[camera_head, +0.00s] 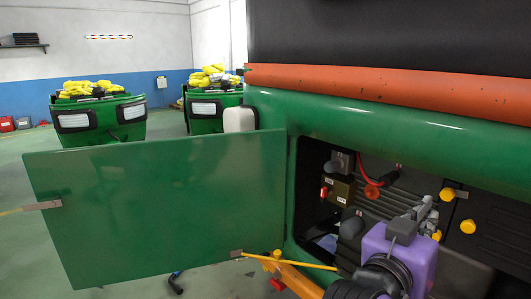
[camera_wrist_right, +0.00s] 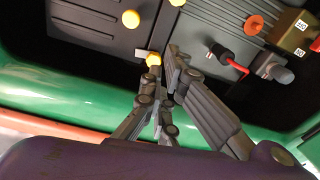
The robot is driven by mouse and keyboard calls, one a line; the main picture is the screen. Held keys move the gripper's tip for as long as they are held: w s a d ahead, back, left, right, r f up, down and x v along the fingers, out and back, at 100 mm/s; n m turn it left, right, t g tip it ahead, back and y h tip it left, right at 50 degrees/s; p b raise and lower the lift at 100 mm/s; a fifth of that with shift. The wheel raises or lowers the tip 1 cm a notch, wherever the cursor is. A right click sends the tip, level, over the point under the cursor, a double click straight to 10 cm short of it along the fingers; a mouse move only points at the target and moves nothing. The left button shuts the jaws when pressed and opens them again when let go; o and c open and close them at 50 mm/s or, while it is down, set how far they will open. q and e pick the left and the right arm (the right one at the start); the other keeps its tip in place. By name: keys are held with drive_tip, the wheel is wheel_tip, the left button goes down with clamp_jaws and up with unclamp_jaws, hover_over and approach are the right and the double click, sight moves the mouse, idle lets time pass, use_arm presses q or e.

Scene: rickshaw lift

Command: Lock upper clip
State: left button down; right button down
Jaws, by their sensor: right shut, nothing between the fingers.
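The upper clip is a yellow knob with a small light tab (camera_head: 449,194), high on the dark panel inside the open compartment. In the right wrist view, where the scene looks upside down, this yellow knob (camera_wrist_right: 153,59) is right beside the fingertips. My right gripper (camera_head: 428,207) is shut and empty, just left of and slightly below the clip in the head view. Its fingers also show in the wrist view (camera_wrist_right: 166,72). I cannot tell whether they touch the clip. My left gripper is not in view.
A large green door (camera_head: 160,205) stands open on the left. A second yellow knob (camera_head: 467,226) is below the clip. A brown box (camera_head: 340,189) and a red cable (camera_head: 372,177) are inside the compartment. The green body edge (camera_head: 400,130) runs above the opening.

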sight(454, 195)
use_arm(q)
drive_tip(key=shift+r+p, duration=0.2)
drive_tip(key=shift+p, duration=0.2)
use_arm(e)
drive_tip(key=w+d, duration=0.1)
drive_tip(key=w+d+m, duration=0.1)
drive_tip(key=d, duration=0.1)
drive_tip(key=w+d+m, duration=0.1)
drive_tip(key=w+d, duration=0.1)
drive_tip(key=shift+d+f+g, duration=0.2)
drive_tip(key=shift+f+g, duration=0.15)
drive_tip(key=shift+g, duration=0.05)
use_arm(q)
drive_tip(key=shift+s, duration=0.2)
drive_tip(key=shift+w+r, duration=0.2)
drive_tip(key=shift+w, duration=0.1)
use_arm(e)
drive_tip(key=shift+s+d+r, duration=0.1)
drive_tip(key=shift+r, duration=0.2)
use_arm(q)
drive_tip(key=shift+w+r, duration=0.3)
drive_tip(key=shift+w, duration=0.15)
use_arm(e)
drive_tip(key=shift+r, duration=0.3)
use_arm(q)
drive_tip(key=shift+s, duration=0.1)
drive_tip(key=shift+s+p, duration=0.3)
drive_tip(key=shift+p, duration=0.1)
